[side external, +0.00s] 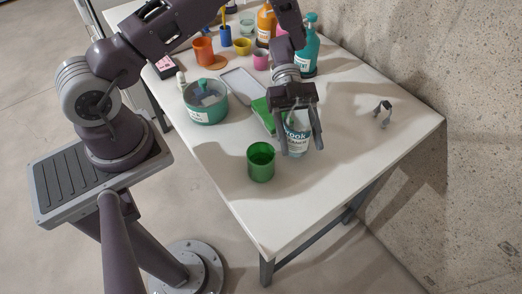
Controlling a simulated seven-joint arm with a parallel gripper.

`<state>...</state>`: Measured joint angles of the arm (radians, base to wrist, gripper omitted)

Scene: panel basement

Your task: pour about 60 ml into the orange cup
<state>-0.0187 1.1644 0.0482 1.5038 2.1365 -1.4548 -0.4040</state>
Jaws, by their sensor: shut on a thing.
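The orange cup (203,51) stands upright near the far left end of the white table. What is inside it cannot be made out. My gripper (301,150) is at the right of the table's near half, pointing down, well away from the orange cup. It is shut on a container with a white and blue label (297,139), one finger on each side. The container looks upright. Its top is hidden by my gripper, and I cannot tell whether it touches the table.
A green cup (261,162) stands just left of my gripper. A green block (262,113) lies behind it. A teal pot (205,103) and a grey tray (241,86) lie between here and the orange cup. Several cups and bottles crowd the far end. The near corner is clear.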

